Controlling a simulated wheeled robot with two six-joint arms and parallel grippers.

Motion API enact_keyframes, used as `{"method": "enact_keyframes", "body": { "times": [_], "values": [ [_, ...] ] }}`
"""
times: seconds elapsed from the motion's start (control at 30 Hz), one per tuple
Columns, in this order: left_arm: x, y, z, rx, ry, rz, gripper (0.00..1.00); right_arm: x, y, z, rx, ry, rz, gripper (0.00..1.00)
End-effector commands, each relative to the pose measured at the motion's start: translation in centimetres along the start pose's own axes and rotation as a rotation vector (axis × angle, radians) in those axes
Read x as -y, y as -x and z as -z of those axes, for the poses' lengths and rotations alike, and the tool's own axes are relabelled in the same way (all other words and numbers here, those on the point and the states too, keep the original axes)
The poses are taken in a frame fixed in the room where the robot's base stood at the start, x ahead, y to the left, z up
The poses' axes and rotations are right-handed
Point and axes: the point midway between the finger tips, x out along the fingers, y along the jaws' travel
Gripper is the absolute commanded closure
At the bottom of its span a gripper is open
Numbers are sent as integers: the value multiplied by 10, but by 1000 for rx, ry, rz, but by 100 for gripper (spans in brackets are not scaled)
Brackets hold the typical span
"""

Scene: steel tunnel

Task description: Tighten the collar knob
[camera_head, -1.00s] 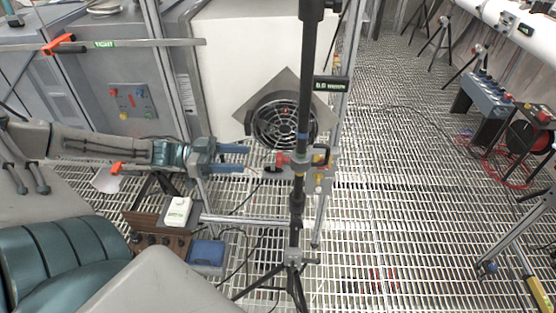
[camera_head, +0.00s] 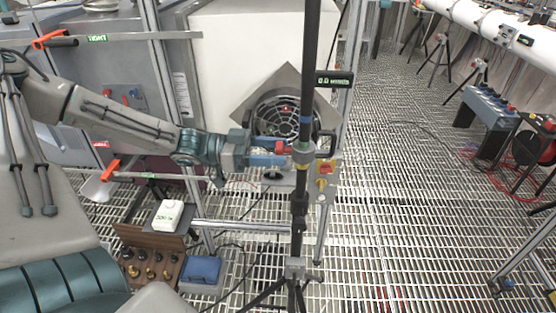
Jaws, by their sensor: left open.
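A black upright pole (camera_head: 309,60) stands on a tripod in the middle of the head view. A small black display (camera_head: 335,80) beside the pole shows green characters starting with 0. My right gripper is not in view.
A fan grille (camera_head: 275,113) on a pale cabinet is behind the pole. A red and yellow switch box (camera_head: 325,178) is right behind the pole. A wooden block with several knobs (camera_head: 150,262) and a blue box (camera_head: 203,271) stand at lower left.

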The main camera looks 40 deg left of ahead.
Motion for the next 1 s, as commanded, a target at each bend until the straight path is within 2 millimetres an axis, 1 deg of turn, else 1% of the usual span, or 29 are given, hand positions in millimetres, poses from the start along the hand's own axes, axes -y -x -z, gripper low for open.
{"method": "enact_keyframes", "body": {
  "times": [0.03,0.17,0.53,0.57,0.7,0.77,0.8,1.0],
  "values": [
    [0,-3,-3,3,-1,-1,44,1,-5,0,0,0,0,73],
    [0,-8,-2,3,-1,1,44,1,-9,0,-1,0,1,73],
    [0,-10,-1,1,0,3,44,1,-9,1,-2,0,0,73],
    [0,-10,-1,1,0,3,46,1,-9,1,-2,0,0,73],
    [0,-10,-1,1,0,3,73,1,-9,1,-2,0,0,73],
    [0,-10,-1,1,0,3,85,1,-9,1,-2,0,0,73],
    [0,-10,-1,1,0,3,88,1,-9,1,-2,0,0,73],
    [0,-10,-2,0,-13,4,88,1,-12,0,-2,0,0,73]
  ]
}}
